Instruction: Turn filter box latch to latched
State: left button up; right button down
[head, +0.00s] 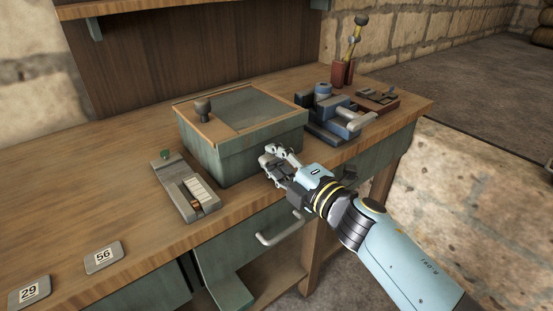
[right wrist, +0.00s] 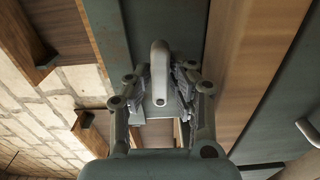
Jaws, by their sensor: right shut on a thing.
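The filter box (head: 237,150) is a green box with a wooden-framed lid and a dark knob, standing on the workbench. My right gripper (head: 275,163) is at the box's front face, near its lower right part. In the right wrist view a light grey lever, the filter box latch (right wrist: 160,62), lies between the fingers of my right gripper (right wrist: 161,85), which are shut on it. The lever points up in that picture, with its end near the fingertips. In the head view the hand mostly hides the latch. My left gripper is not in view.
A grey panel with a slider (head: 184,188) lies left of the box. A blue clamp-like device (head: 333,115) and a red cup with tools (head: 343,72) stand to the right. A drawer handle (head: 280,229) juts out below. Number plates (head: 103,257) lie at front left.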

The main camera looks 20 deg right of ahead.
jog(key=shift+s+f, duration=0.1)
jog(key=shift+f, duration=0.1)
dwell(0.3)
jog(key=c, duration=1.3)
grip_release()
jog(key=shift+r, duration=0.15)
jog(key=shift+o, duration=0.2)
jog(key=v, duration=1.2)
